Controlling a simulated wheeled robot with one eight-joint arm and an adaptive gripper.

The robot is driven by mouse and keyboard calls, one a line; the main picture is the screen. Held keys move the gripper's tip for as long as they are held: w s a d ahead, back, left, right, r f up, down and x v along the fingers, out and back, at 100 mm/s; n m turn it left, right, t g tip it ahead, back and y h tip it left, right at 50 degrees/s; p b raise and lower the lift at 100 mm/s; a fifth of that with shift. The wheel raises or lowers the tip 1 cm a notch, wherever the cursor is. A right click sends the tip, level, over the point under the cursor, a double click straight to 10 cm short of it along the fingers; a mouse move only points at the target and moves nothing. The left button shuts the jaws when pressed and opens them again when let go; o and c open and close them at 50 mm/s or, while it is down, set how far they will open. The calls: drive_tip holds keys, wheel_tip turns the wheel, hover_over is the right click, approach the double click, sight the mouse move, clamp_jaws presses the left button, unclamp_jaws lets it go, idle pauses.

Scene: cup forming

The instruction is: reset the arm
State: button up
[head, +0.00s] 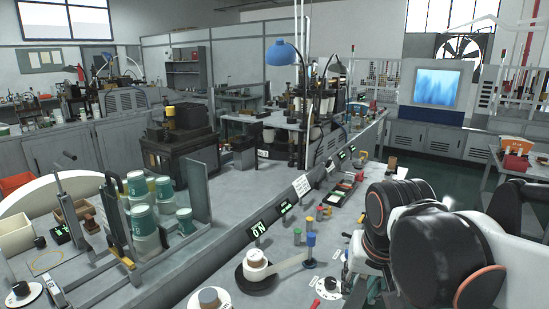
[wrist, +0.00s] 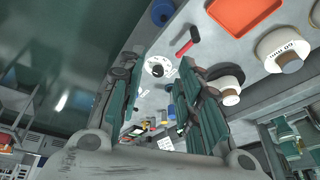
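My gripper (wrist: 157,72) shows in the wrist view with its two teal-padded fingers spread apart. No object is held between them; a white disc with a dark knob (wrist: 158,68) shows through the gap, beyond the fingers. In the head view my arm (head: 435,250) is folded at the lower right, over the near right side of the workbench. Its dark, rounded links fill that corner, and I cannot make out the fingers there.
Stacked cups (head: 143,220) stand at left. The wrist view shows an orange tray (wrist: 245,14) and a red-headed tool (wrist: 187,42). Floor (head: 400,160) is open behind the bench.

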drive_tip(key=s+d+f+n+t, duration=0.2)
drive_tip(key=s+d+t, duration=0.1)
drive_tip(key=s, duration=0.5)
drive_tip(key=shift+s, duration=0.2)
